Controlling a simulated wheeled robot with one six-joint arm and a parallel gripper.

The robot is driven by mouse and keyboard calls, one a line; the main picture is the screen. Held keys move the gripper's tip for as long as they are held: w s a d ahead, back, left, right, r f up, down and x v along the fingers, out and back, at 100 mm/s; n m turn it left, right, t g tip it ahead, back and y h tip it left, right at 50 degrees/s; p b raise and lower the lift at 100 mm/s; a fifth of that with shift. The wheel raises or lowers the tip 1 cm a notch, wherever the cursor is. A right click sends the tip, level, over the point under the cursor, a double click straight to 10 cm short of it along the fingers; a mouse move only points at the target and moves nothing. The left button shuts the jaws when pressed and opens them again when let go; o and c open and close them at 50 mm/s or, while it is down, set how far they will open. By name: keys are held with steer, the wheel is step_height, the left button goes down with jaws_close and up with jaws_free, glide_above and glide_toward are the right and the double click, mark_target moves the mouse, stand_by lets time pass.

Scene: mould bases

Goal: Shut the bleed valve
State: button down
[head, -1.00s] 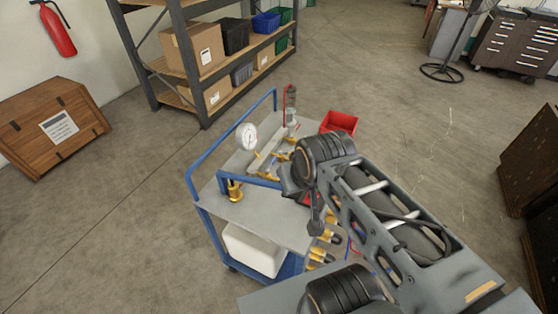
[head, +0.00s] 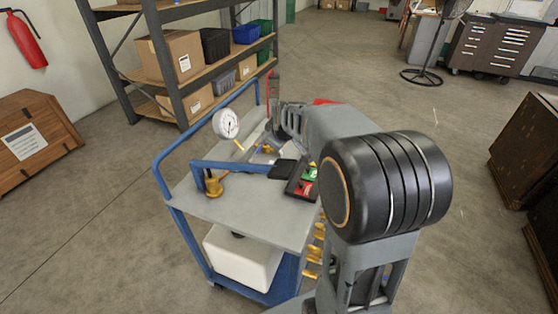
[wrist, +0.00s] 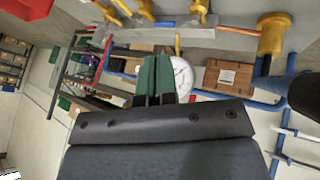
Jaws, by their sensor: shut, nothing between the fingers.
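A cart (head: 215,207) carries brass valves and pipework on its grey top. A white pressure gauge (head: 227,123) stands at its left; the wrist view shows it too (wrist: 182,75). Yellow valve levers show near the top of the wrist view, one of them a yellow lever (wrist: 200,12) at upper centre. I cannot tell which valve is the bleed valve; my arm hides part of the pipework in the head view. My gripper (wrist: 158,75) has its dark green fingers together and empty, apart from the levers in the wrist view. In the head view it is above the cart's far part, its fingertips unclear.
A brass fitting (head: 213,183) stands on the near cart top. A box with green and red buttons (head: 305,185) sits at the cart's right edge. A blue rail (head: 175,150) runs along the left side.

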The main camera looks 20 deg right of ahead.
steer(key=shift+n, duration=0.4)
steer(key=w+f, duration=0.1)
steer(key=w+d+f+b, duration=0.1)
steer(key=f, duration=0.1)
steer(key=w+d+f, duration=0.1)
steer(key=shift+w+d+f, duration=0.1)
steer(key=shift+f, duration=0.15)
steer(key=x, duration=1)
steer(key=shift+w+p, duration=0.1)
steer(key=shift+p, duration=0.25)
steer(key=shift+w+d+r+p, duration=0.1)
steer(key=shift+w+d+p, duration=0.2)
steer(key=shift+w+d, duration=1.05)
steer(key=shift+d, duration=0.2)
steer(key=shift+a, duration=0.1)
